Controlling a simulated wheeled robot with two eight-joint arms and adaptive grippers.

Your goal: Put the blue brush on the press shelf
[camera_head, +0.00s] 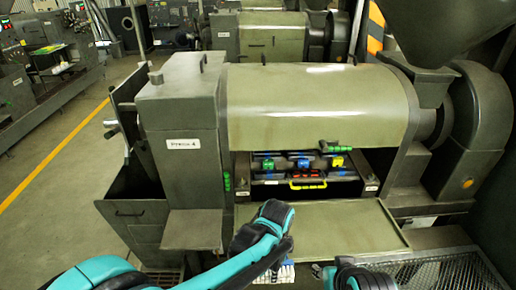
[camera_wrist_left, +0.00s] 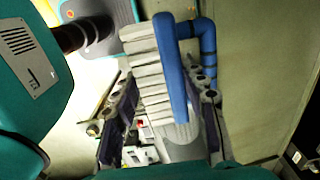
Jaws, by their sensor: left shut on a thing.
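The blue brush shows in the left wrist view with a blue handle (camera_wrist_left: 172,70) and a row of pale bristles (camera_wrist_left: 150,72). My left gripper (camera_wrist_left: 162,92) is shut on it, with one dark finger on each side. In the head view my left arm comes in from the left, and its wrist hides most of the gripper. Pale striped bristles (camera_head: 287,273) show just below the wrist. The press (camera_head: 185,110) carries a "Press 4" label. A flat olive shelf (camera_head: 340,225) juts from its front, and a small grey ledge (camera_head: 193,228) sits to its left.
Behind the olive shelf, an open bay holds several coloured tools (camera_head: 300,163) and a yellow handle (camera_head: 307,185). A green-handled item (camera_head: 337,148) is above it. A metal grating (camera_head: 440,270) lies at the lower right. The olive shelf's top looks bare. Part of my right arm shows at the bottom edge.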

